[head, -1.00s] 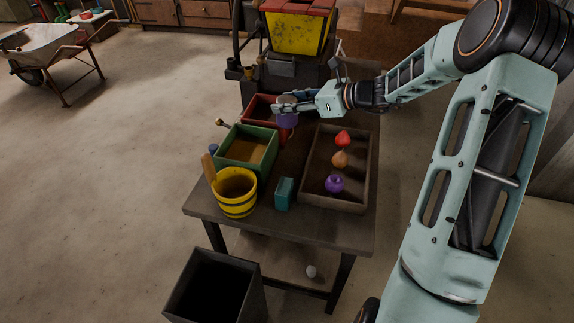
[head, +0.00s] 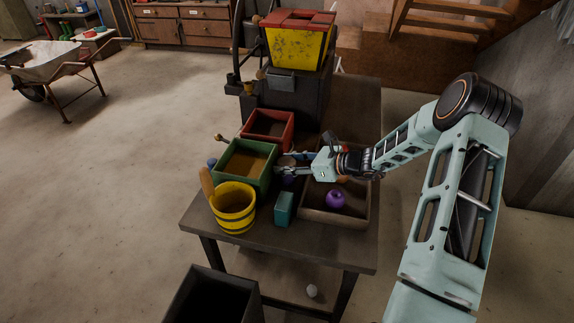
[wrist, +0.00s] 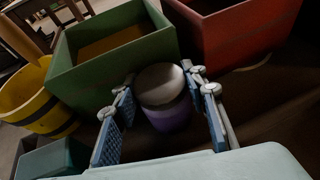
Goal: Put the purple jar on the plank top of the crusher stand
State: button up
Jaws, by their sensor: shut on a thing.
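The purple jar (wrist: 168,112) has a grey-brown lid and stands between the fingers of my gripper (wrist: 162,108). My gripper is shut on it, with one finger on each side. In the head view my gripper (head: 287,171) is between the green box and the wooden tray, and the jar (head: 290,183) shows only partly under it. The jar is close to the green box's side. I cannot tell whether its base touches the dark plank top (head: 335,254) below. The crusher (head: 285,105) with a yellow hopper stands at the back of that top.
A green box (head: 233,183), a red box (head: 290,130), a yellow bucket (head: 235,222) and a teal block (head: 284,209) crowd the left side. A wooden tray (head: 335,220) holding a purple round thing (head: 335,199) is at right. A dark bin (head: 213,300) stands in front.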

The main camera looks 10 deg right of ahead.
grip_shut()
jog(key=o, duration=1.4)
grip_release()
jog(key=shift+f, duration=0.1)
jog(key=shift+c, duration=0.2)
jog(key=p+v, duration=0.1)
jog(key=v, duration=1.1)
